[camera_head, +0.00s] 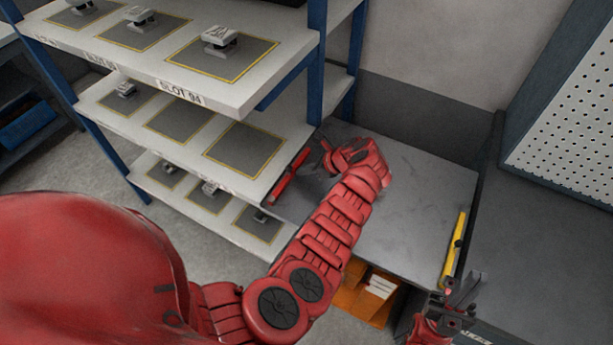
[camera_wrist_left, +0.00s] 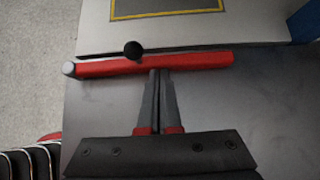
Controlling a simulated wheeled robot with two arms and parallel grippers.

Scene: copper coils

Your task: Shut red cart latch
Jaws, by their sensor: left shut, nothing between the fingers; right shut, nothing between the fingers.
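The red cart latch (camera_head: 288,177) is a red bar along the left edge of the grey cart top, beside the shelf. In the left wrist view the red bar (camera_wrist_left: 195,63) lies crosswise, with a black knob (camera_wrist_left: 133,49) on it and a pale left end. My left gripper (camera_head: 324,152) is low over the cart top beside the bar. In its wrist view its shut, empty fingers (camera_wrist_left: 158,75) point at the bar's middle, with tips at its near edge; I cannot tell whether they touch. My right gripper (camera_head: 468,286) is shut and empty at the lower right.
The grey cart top (camera_head: 420,190) is mostly bare, with a yellow bar (camera_head: 455,245) at its right edge. A white shelf rack (camera_head: 225,100) with blue posts stands close on the left. An orange bin (camera_head: 352,297) is below the cart top. A pegboard (camera_head: 575,110) is at right.

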